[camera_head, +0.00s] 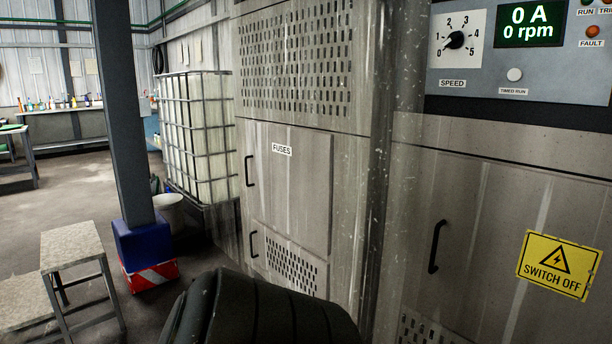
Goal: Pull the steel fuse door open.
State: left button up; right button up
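The steel fuse door (290,195) is the flat, scuffed panel with a white FUSES label (282,150) on the left-hand cabinet face. It looks flush with the cabinet, with no gap visible. A black vertical bar handle (249,171) stands at its left edge. A second black handle (253,244) sits below it, beside a slotted vent panel (291,265). The lowest part of this cabinet is hidden at the bottom of the view. Neither of my grippers can be made out in the head view, and nothing touches the handles.
Another cabinet door with a black handle (437,246) and a yellow SWITCH OFF sign (558,265) is on the right, below a control panel (470,70). Left are a caged white tank (197,130), a post (125,120) and a step stool (72,247). Open floor lies between.

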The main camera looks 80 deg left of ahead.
aim_at(291, 170)
jog(key=i+j+u, duration=0.1)
jog(key=u, duration=1.75)
jog(key=k+j+u, duration=0.1)
jog(key=u, duration=0.8)
jog(key=i+j, duration=0.35)
jog(key=j, duration=0.15)
